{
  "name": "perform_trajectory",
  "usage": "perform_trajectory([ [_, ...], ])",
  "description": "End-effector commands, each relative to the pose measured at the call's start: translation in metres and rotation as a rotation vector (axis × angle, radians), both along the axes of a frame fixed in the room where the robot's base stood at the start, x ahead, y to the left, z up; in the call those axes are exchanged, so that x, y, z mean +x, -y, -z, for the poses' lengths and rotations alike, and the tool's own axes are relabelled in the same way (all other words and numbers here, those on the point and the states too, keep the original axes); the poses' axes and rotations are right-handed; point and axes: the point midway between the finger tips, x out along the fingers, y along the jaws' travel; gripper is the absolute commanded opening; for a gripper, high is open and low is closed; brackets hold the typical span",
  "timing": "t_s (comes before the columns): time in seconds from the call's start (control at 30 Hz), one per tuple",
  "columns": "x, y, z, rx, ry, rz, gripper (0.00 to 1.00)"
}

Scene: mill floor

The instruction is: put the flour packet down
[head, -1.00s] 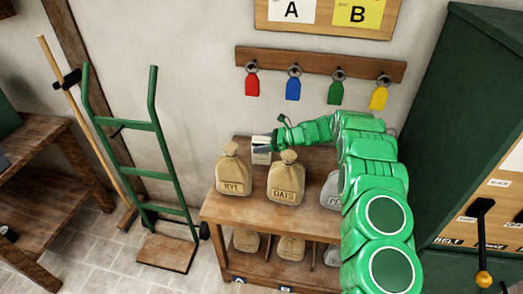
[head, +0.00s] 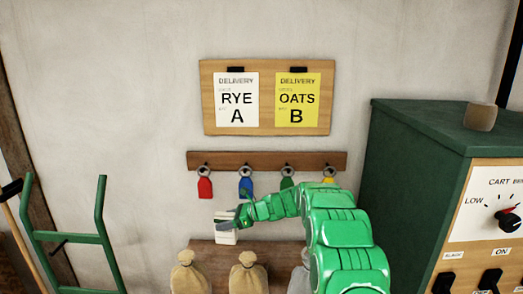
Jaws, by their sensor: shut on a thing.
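The flour packet (head: 226,236) is a small white block with a darker band near its top. My gripper (head: 228,221) is shut on it at its upper part. The packet is in front of the wall, above or at the back of a wooden shelf top (head: 205,250), behind the sacks. I cannot tell whether its base touches the wood. My green arm reaches in from the lower right and hides part of the shelf.
Sacks (head: 249,274) stand along the front of the shelf. Coloured tags hang from a rack (head: 268,161) above, close to my arm. A green cabinet (head: 415,150) stands at right, a green hand truck (head: 72,238) at left.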

Motion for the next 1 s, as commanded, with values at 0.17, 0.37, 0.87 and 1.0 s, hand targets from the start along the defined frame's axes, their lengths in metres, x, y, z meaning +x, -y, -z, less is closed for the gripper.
perform_trajectory([
  [0.17,0.011,0.024,-0.028,0.000,0.001,0.111,0.12],
  [0.37,0.020,0.051,-0.053,-0.002,-0.001,0.231,0.12],
  [0.87,0.025,0.107,-0.097,0.000,0.001,0.462,0.12],
  [1.0,0.022,0.124,-0.104,0.000,-0.003,0.528,0.12],
])
